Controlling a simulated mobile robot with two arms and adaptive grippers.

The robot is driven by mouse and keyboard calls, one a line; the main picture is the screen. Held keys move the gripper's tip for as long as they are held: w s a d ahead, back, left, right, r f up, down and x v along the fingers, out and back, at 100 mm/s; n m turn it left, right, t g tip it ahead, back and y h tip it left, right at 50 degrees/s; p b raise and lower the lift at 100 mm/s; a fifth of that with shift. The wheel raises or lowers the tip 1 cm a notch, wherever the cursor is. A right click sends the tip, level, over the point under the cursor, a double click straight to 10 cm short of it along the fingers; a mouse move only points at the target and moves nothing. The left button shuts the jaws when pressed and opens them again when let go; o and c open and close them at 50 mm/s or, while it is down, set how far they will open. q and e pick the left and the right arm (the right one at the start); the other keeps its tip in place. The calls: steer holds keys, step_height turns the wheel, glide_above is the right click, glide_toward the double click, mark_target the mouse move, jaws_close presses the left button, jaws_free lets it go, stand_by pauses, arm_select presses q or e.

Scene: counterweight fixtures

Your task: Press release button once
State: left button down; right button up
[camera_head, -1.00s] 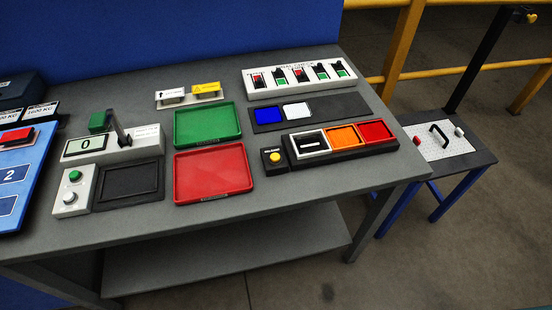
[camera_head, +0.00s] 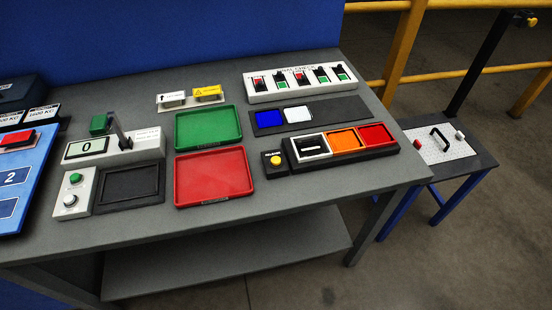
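A small black box with a round yellow button (camera_head: 276,160) stands on the grey table, right of the red tray. White lettering above the button looks like "RELEASE" but is too small to read surely. Just right of it is a black fixture (camera_head: 345,156) with a white-framed slot, an orange square and a red square. Another box at the left holds a green button (camera_head: 75,179) and a white button (camera_head: 70,199). Neither of my grippers shows in the head view.
A green tray (camera_head: 207,111) and a red tray (camera_head: 248,193) lie mid-table. A display reading 0 (camera_head: 86,147) stands left. A switch panel (camera_head: 300,97) and a dark strip with blue and white squares (camera_head: 267,118) are behind. A small side table (camera_head: 480,164) stands right.

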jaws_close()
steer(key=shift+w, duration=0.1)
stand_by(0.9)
